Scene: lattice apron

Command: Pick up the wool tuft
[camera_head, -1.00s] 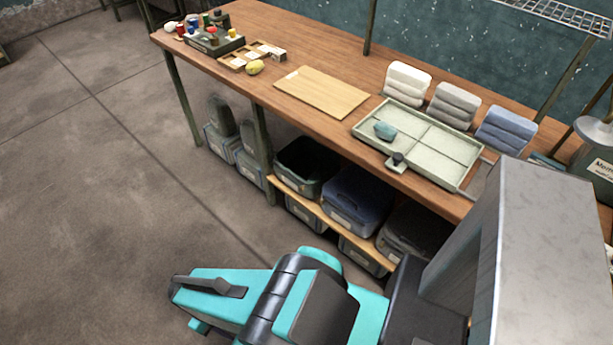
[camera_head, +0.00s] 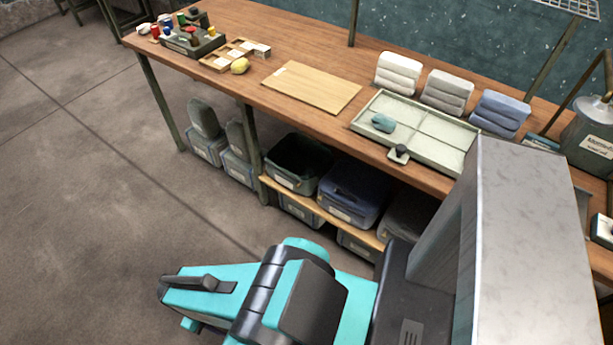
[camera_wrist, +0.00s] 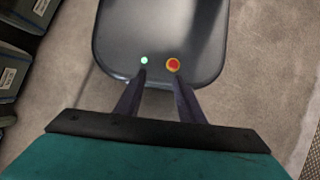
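Two small lumps could be the wool tuft, and I cannot tell which from here. A teal lump (camera_head: 383,123) lies in the left part of the pale green divided tray (camera_head: 447,159) on the workbench. A yellow lump (camera_head: 240,66) lies near the bench's front edge, beside a shallow wooden tray (camera_head: 216,63). My gripper (camera_wrist: 159,76) shows in the wrist view with its two dark fingers apart and nothing between them. It points down over a dark rounded body and the floor, away from the bench. Neither lump shows in the wrist view.
The workbench (camera_head: 330,48) also holds a bare wooden board (camera_head: 311,87), folded cloth stacks (camera_head: 447,92) and a dark box of coloured spools (camera_head: 193,42). A small dark knobbed object (camera_head: 399,153) sits at the tray's front edge. Bins (camera_head: 298,162) fill the lower shelf. The left floor is clear.

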